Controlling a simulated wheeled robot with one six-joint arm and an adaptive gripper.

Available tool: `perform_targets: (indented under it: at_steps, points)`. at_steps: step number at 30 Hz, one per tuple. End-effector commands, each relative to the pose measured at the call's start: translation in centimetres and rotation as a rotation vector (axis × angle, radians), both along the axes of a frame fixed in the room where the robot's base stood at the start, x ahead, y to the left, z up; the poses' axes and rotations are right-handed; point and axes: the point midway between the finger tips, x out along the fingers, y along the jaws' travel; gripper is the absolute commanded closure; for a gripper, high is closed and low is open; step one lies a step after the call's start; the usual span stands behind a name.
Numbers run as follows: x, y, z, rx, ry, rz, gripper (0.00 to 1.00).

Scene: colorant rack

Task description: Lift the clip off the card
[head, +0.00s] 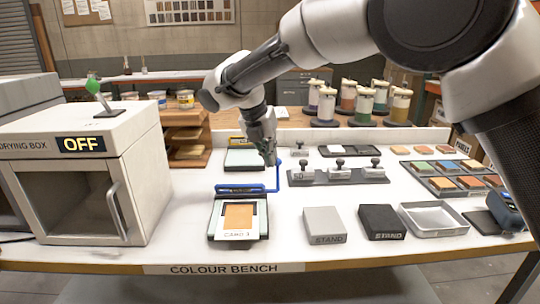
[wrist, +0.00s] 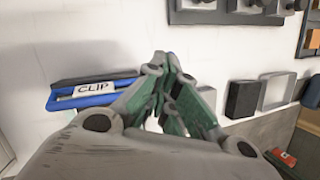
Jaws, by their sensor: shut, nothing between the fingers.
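The blue clip (head: 240,188) lies across the back edge of a dark tray. A thin blue upright rises at its right end. In the wrist view the clip (wrist: 92,94) carries a white CLIP label, left of my fingers. The card (head: 239,217), with an orange patch and the lettering CARD 3, lies in the tray in front of the clip. My gripper (head: 271,160) is shut and empty, pointing down near the top of the blue upright. I cannot tell whether it touches it. In the wrist view my gripper's fingertips (wrist: 164,62) are together; the card is hidden.
A drying box (head: 90,180) marked OFF stands left. Grey (head: 324,225) and black (head: 381,222) stand blocks and an empty tray (head: 433,218) sit to the right. A rack with stampers (head: 338,177) lies behind them. Bare white bench lies between the box and the card tray.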

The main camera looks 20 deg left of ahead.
Motion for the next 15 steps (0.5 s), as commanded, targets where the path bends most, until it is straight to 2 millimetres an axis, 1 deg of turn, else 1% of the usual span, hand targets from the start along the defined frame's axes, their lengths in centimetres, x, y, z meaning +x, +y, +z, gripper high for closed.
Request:
perform_targets:
  at_steps: [1, 15]
  points:
    - [-0.02, -0.13, -0.28, -0.005, 0.005, -0.003, 1.0]
    - [0.43, 0.08, -0.34, -0.004, 0.003, -0.002, 1.0]
